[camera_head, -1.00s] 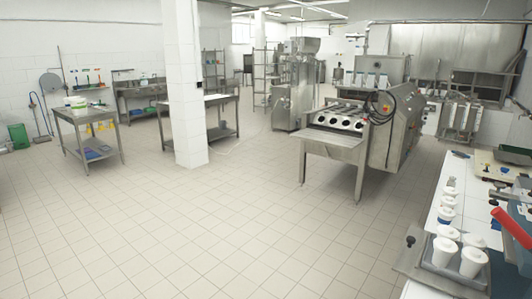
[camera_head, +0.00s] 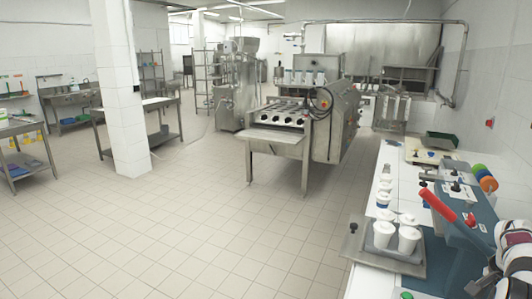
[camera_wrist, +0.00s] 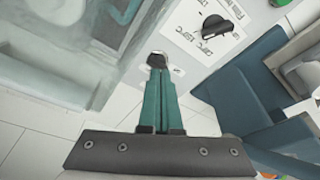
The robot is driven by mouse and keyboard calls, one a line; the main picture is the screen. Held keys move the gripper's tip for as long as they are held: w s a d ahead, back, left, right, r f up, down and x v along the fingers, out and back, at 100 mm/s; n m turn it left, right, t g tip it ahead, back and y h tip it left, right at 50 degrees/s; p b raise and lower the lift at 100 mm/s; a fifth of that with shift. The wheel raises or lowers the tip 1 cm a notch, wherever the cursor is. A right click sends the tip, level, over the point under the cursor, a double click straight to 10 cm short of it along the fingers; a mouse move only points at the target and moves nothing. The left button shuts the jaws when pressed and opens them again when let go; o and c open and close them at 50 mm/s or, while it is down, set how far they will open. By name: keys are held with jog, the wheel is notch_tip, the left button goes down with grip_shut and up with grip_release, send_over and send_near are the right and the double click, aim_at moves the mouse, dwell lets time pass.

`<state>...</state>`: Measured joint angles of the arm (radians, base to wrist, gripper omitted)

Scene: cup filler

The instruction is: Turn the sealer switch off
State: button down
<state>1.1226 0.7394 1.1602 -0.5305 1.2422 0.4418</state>
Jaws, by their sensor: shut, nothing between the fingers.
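In the wrist view, my gripper (camera_wrist: 157,66) is shut and empty, its two teal fingers together. The fingertips overlap a small round metallic part (camera_wrist: 156,57) on a grey panel; whether they touch it, and whether this is the sealer switch, I cannot tell. A black rotary knob (camera_wrist: 217,27) sits on a white label with temperature marks, up and to the right of the fingertips. In the head view, the sealer (camera_head: 462,240) is a blue-grey body with a red lever handle (camera_head: 437,206) at the right. My gripper is not clearly visible there.
A metal tray (camera_head: 384,250) with white cups (camera_head: 409,239) stands left of the sealer on the white bench. A green bin (camera_head: 441,140) and coloured rolls (camera_head: 485,178) are farther back.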

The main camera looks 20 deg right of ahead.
notch_tip(320, 180, down, 7)
dwell(0.3)
jog(key=shift+s+d, duration=0.25)
jog(key=shift+d, duration=0.3)
dwell(0.8)
jog(key=shift+s, duration=0.1)
dwell(0.5)
jog(key=shift+a, duration=0.1)
jog(key=shift+a, duration=0.3)
notch_tip(320, 180, up, 7)
jog(key=f, duration=0.7)
jog(key=shift+w+a, duration=0.15)
jog(key=shift+w, duration=0.15)
